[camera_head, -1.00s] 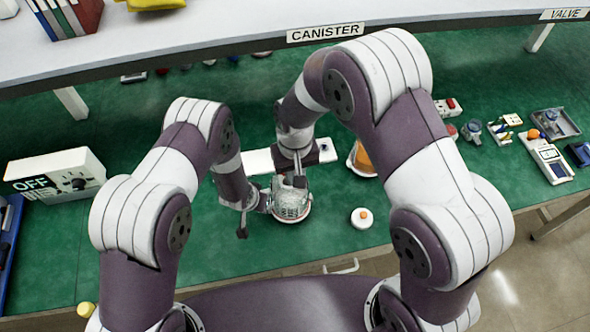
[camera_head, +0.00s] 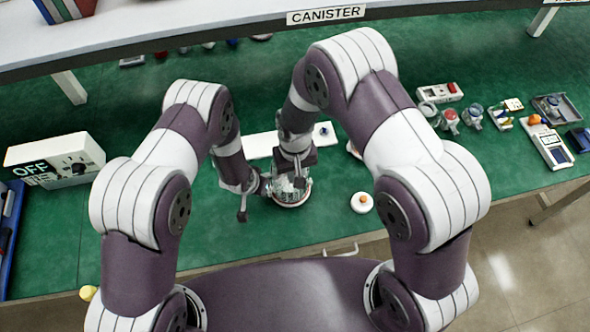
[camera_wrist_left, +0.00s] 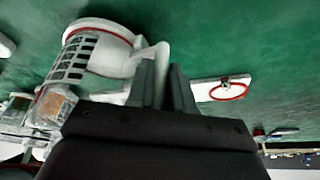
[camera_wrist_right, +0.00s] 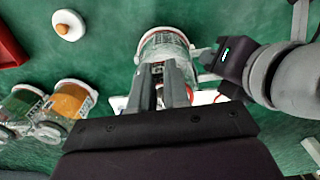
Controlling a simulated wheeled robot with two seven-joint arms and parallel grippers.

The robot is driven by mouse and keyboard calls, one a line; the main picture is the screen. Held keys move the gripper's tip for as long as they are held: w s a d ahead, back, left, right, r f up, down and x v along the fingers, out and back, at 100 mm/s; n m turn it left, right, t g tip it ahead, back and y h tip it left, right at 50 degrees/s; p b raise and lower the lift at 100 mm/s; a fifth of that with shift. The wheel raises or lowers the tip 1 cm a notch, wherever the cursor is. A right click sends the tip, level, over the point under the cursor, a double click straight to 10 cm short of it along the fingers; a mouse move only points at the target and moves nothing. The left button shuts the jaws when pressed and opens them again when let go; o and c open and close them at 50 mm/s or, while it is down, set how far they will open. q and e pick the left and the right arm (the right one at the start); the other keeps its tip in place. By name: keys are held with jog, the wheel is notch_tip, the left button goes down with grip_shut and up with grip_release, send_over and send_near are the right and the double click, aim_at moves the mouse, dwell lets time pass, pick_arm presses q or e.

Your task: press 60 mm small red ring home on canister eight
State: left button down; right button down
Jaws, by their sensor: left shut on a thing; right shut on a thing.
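A clear canister with a white base (camera_head: 292,200) stands at the bench's middle. It shows large in the left wrist view (camera_wrist_left: 95,55), with a red line around its rim, and in the right wrist view (camera_wrist_right: 165,45). My left gripper (camera_wrist_left: 163,75) is shut at the white part on the canister's side. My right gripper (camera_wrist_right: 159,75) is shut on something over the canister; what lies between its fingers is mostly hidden. A red ring (camera_wrist_left: 230,97) lies on a white board in the left wrist view. I cannot read any canister number.
The white board (camera_head: 258,145) lies behind the canister. A white disc with an orange knob (camera_head: 361,203) stands to its right. An OFF box (camera_head: 55,160) is at left. More jars and devices (camera_head: 450,120) stand at right. A shelf (camera_head: 200,30) overhangs the back.

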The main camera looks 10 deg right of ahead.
jog(key=shift+f, duration=1.5)
dwell(1.4)
jog(key=shift+c, duration=2.4)
grip_release()
jog(key=shift+s, duration=0.1)
jog(key=shift+s+d, duration=0.2)
jog(key=shift+s, duration=0.75)
jog(key=shift+s+d, duration=0.15)
jog(key=shift+s, duration=0.8)
jog(key=shift+r, duration=0.15)
notch_tip(320, 180, up, 7)
jog(key=shift+r, duration=0.15)
